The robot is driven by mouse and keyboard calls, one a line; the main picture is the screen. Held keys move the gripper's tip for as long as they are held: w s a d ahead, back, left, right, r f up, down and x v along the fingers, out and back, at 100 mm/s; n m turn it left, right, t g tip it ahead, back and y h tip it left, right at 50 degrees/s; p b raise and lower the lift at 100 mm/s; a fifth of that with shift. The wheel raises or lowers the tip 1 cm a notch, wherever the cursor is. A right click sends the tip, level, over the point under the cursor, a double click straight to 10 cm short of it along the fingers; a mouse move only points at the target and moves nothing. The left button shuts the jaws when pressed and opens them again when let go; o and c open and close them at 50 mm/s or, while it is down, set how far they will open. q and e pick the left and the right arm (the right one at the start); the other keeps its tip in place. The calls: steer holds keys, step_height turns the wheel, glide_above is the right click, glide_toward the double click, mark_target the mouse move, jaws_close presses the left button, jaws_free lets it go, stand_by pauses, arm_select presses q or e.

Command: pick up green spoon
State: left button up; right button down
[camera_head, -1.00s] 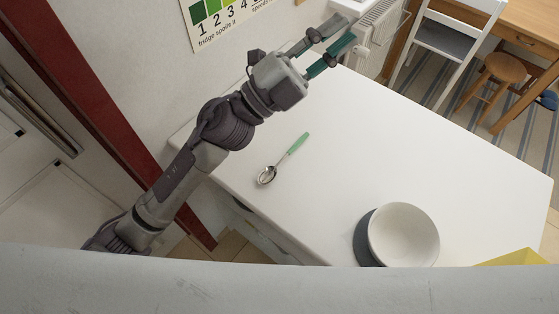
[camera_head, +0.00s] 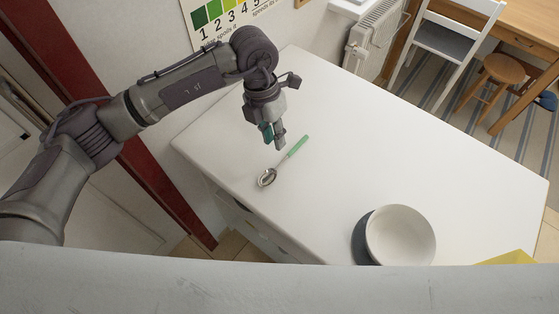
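The green spoon (camera_head: 285,159) lies flat on the white countertop (camera_head: 380,150). It has a green handle toward the upper right and a shiny metal bowl toward the lower left. My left gripper (camera_head: 274,142) points down above the counter, just up and left of the handle. Its two fingers, one teal and one grey, show slightly apart with nothing between them. The spoon is not held, and all of it shows. My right gripper is not in view.
A white bowl (camera_head: 402,236) stands on the counter's near side, with a dark round plate (camera_head: 361,243) partly hidden by it. A yellow object (camera_head: 508,258) is at the lower right edge. The counter's middle is clear. A radiator (camera_head: 375,38) stands behind.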

mark_target(280, 163)
arm_select(q)
steer(key=f, duration=0.2)
steer(key=shift+s+d+f, duration=0.2)
steer(key=shift+d+f, duration=0.05)
steer(key=shift+f, duration=0.1)
steer(key=shift+s+f+p, duration=0.1)
steer(key=shift+f+p, duration=0.15)
steer(key=shift+p, duration=0.25)
steer(key=f, duration=0.1)
steer(key=f+p, duration=0.2)
steer(key=shift+s+d+f, duration=0.2)
steer(key=shift+d+f, duration=0.05)
steer(key=shift+f, duration=0.6)
jaws_close()
